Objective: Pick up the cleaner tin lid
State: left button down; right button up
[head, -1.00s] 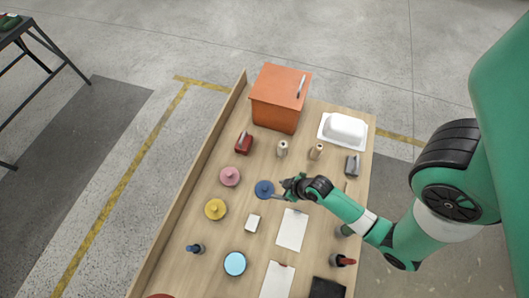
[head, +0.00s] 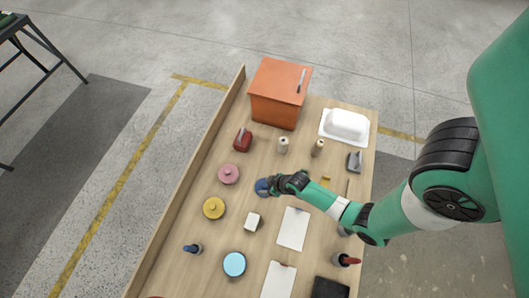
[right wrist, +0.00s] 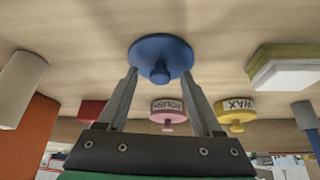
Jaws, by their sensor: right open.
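A round blue lid (head: 262,187) with a small knob lies on the wooden table, partly hidden by my right gripper (head: 270,186) in the head view. In the right wrist view the blue lid (right wrist: 160,50) is just beyond the fingertips, its knob centred between them. My right gripper (right wrist: 159,76) is open with nothing between its fingers. No label shows on the blue one, so I cannot read whether it is the cleaner. A pink lidded tin (right wrist: 168,108) reads POLISH and a yellow one (right wrist: 237,106) reads WAX. My left gripper is not in view.
A light blue round item (head: 234,264), a white block (head: 252,221) and white sheets (head: 293,228) lie nearby. An orange box (head: 280,93) and a white covered dish (head: 345,124) stand at the back. A raised board (head: 190,180) edges the table's left side.

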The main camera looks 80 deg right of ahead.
grip_shut()
